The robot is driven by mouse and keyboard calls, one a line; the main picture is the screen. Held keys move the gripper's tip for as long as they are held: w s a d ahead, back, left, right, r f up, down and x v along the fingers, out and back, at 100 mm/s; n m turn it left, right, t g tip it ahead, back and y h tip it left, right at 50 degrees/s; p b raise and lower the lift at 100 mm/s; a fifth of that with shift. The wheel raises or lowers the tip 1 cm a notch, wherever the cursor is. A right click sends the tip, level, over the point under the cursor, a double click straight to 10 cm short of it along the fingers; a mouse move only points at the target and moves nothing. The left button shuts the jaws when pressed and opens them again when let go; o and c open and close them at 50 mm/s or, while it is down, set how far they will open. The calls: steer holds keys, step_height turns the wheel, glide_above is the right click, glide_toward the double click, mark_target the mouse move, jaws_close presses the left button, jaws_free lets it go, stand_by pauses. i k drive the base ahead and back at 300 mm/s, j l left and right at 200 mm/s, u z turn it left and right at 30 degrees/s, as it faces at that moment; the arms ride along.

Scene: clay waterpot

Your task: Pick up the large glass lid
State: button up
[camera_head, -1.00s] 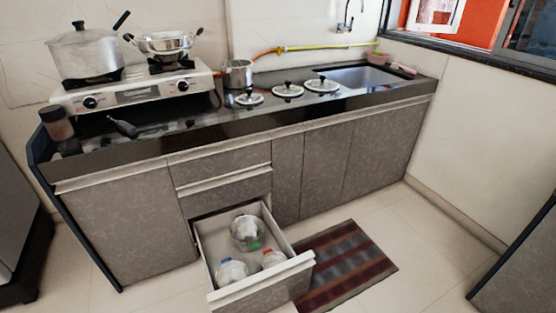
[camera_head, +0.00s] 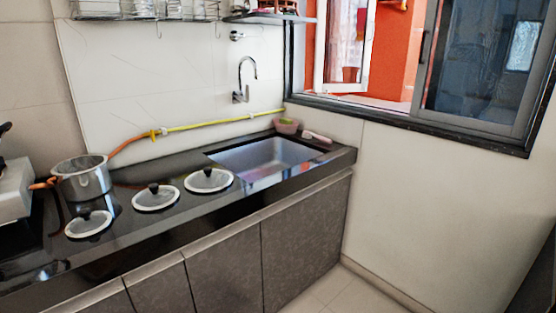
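Three round glass lids with black knobs and metal rims lie flat on the dark counter, left of the sink. The left lid (camera_head: 88,224) is nearest the counter's front edge. The middle lid (camera_head: 155,197) lies to its right. The right lid (camera_head: 209,180) is close to the sink and looks a little larger, but I cannot tell the sizes surely. The lids lie apart from one another. My gripper does not show in this view.
A metal saucepan (camera_head: 82,178) stands behind the left lid, near the white stove (camera_head: 15,190). The sink (camera_head: 262,158) has a tap (camera_head: 245,80) above it. A yellow hose (camera_head: 215,121) runs along the wall. A rack (camera_head: 150,12) hangs above. Cabinets (camera_head: 225,268) front the counter.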

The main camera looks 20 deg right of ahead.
mark_target(208, 180)
steer(key=i+l+z, duration=0.15)
steer(key=i, duration=0.35)
steer(key=i+l+z, duration=0.2)
steer(key=i, duration=0.35)
steer(key=i+u, duration=0.35)
steer(key=i+l+u, duration=0.3)
steer(key=i, duration=0.2)
steer(key=i+l+u, duration=0.2)
steer(key=i+u, duration=0.15)
steer(key=i, duration=0.05)
